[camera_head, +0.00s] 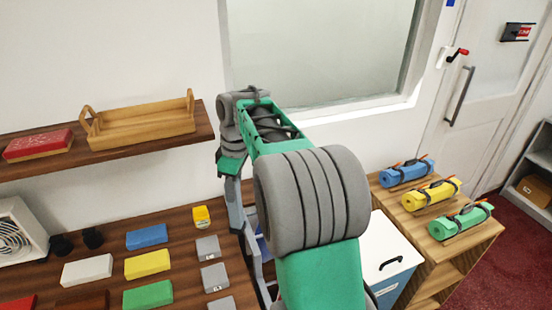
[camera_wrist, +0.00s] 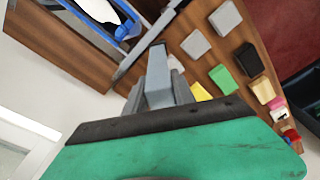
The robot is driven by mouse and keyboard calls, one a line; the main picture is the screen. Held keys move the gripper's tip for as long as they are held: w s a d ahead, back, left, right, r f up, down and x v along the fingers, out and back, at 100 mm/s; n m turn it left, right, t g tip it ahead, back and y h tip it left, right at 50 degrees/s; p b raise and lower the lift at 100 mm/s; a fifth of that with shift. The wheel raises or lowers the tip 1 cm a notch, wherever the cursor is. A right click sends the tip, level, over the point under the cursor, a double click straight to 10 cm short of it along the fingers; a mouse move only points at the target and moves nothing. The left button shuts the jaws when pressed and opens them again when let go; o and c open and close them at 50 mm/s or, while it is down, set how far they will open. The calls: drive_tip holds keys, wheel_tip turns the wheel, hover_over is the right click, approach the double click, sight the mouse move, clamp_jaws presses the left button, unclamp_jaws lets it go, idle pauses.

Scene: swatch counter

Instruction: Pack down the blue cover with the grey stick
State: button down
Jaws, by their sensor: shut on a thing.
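My gripper (camera_wrist: 158,52) is shut on a long grey stick (camera_wrist: 171,18), which crosses diagonally at its fingertips in the wrist view. In the head view my gripper (camera_head: 234,190) hangs above the counter's right end, and the stick is hard to separate from it. A flat blue block (camera_head: 147,236) lies on the counter, left of my gripper. A blue roll with dark straps (camera_head: 407,172) lies on the shelf unit at right. I cannot tell which of these is the blue cover. A blue-edged thing (camera_wrist: 82,14) shows at top left in the wrist view.
The wooden counter (camera_head: 182,274) bears several coloured blocks, including a yellow one (camera_head: 148,264) and a green one (camera_head: 148,294). A wall shelf (camera_head: 60,161) holds a wooden tray (camera_head: 142,121). A white-lidded bin (camera_head: 388,254) stands between counter and shelf unit.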

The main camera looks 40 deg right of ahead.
drive_tip(key=d+f+n+b, duration=0.1)
drive_tip(key=d+n, duration=0.5)
drive_tip(key=d, duration=0.8)
drive_tip(key=shift+s+f+n+g+b, duration=0.15)
drive_tip(key=shift+f+n+g+b, duration=0.2)
drive_tip(key=shift+b, duration=0.45)
drive_tip(key=shift+f, duration=0.15)
wheel_tip(320, 180, down, 9)
drive_tip(key=b, duration=0.9)
